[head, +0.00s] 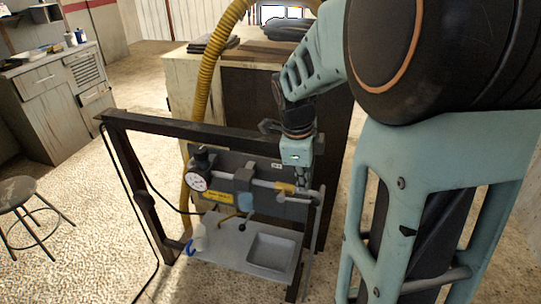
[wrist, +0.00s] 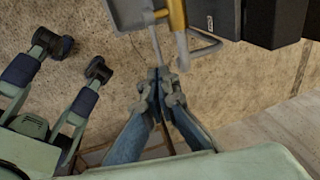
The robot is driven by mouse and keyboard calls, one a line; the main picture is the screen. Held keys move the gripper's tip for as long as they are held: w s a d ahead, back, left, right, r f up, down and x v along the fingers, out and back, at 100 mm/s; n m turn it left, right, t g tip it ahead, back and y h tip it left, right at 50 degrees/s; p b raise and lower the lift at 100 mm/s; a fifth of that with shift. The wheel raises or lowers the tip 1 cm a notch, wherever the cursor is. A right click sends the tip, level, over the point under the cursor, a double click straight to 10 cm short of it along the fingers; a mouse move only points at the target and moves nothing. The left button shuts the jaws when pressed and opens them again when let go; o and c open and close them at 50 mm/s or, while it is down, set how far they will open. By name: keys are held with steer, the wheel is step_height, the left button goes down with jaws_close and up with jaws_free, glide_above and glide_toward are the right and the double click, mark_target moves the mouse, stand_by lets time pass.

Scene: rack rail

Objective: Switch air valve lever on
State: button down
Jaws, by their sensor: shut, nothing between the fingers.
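The air valve shows as a small yellow part (head: 284,188) at the right end of the grey pipe on the rack panel in the head view. In the wrist view a yellow bar (wrist: 177,14), which looks like the lever, runs down from the top edge beside a bent grey rod (wrist: 205,47). My gripper (wrist: 160,76) is shut and empty, its fingertips together just below the bar and rod. In the head view my gripper (head: 302,182) points down at the pipe's right end. Its fingertips are small there, and I cannot tell whether they touch anything.
The dark rack frame (head: 128,121) surrounds the panel with a round gauge (head: 198,181). Below are a shelf with a grey tray (head: 270,256) and a white bottle (head: 200,236). A yellow hose (head: 208,85) hangs behind.

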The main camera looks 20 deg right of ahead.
mark_target(306, 201)
steer(key=x, duration=0.5)
steer(key=shift+f, duration=0.1)
steer(key=shift+b+x, duration=0.75)
steer(key=shift+b, duration=0.45)
steer(key=shift+s, duration=0.3)
steer(key=shift+s+f, duration=0.1)
steer(key=shift+f, duration=0.05)
steer(key=shift+d, duration=0.1)
